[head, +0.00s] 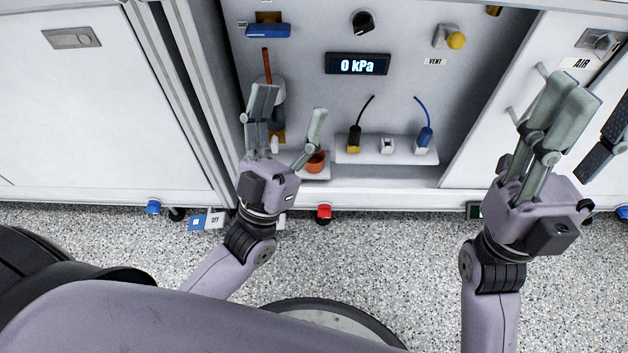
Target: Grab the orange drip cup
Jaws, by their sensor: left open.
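The orange drip cup (315,162) sits on a small white shelf at the lower left of the panel recess. My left gripper (290,108) is open and empty, with its fingers spread and pointing up toward the panel. Its right finger passes just in front of the cup and hides the cup's upper left part. I cannot tell whether that finger touches the cup. My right gripper (565,95) is at the right, in front of the right cabinet door, away from the cup. Its fingers lie close together in the picture, and I cannot tell if they are shut.
A white shelf (345,157) right of the cup holds a yellow-black plug (354,140), a white piece (387,145) and a blue plug (424,137). A display (357,64) reads 0 kPa. A red-capped item (324,213) is below the recess. Cabinet doors flank it.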

